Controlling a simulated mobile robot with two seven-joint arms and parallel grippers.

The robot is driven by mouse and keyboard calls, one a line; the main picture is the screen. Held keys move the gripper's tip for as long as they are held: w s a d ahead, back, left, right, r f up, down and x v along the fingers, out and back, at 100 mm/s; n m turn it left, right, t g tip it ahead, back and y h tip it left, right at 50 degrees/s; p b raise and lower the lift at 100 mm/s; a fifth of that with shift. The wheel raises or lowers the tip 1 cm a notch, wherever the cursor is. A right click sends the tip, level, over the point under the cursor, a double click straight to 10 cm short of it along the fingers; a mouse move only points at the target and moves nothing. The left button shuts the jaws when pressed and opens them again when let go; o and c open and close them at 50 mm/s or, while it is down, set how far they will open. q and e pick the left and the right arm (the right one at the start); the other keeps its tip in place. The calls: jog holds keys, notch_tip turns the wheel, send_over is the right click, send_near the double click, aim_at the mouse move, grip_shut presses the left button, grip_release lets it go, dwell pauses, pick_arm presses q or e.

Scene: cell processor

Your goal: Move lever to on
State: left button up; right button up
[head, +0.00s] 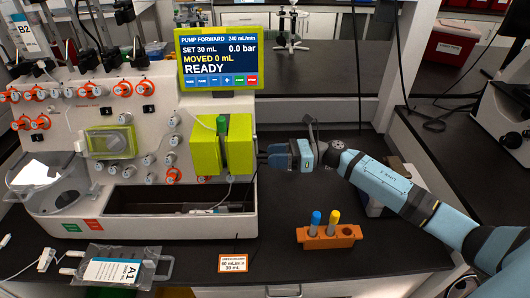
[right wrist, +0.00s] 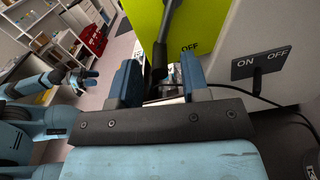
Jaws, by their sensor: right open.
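In the right wrist view a dark lever (right wrist: 163,45) stands in front of a lime-green panel (right wrist: 200,18). The word OFF shows just right of the lever. My right gripper (right wrist: 158,82) is open, with one blue finger on each side of the lever's lower part; I cannot tell whether either touches it. In the head view my right gripper (head: 268,158) is at the right side of the lime-green housing (head: 238,145), and the lever is not clear there. A blue gripper, likely my left (right wrist: 88,78), shows small in the right wrist view; its jaw opening is unclear.
A dark ON/OFF plate (right wrist: 262,61) is on the machine's grey side, right of my fingers. The display (head: 219,61) reads READY. An orange rack (head: 329,237) with two capped tubes and a clear bag (head: 160,268) lie at the counter's front. Counter between gripper and rack is clear.

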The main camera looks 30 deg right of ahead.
jog(key=shift+x, duration=1.45)
jog(key=shift+c, duration=0.3)
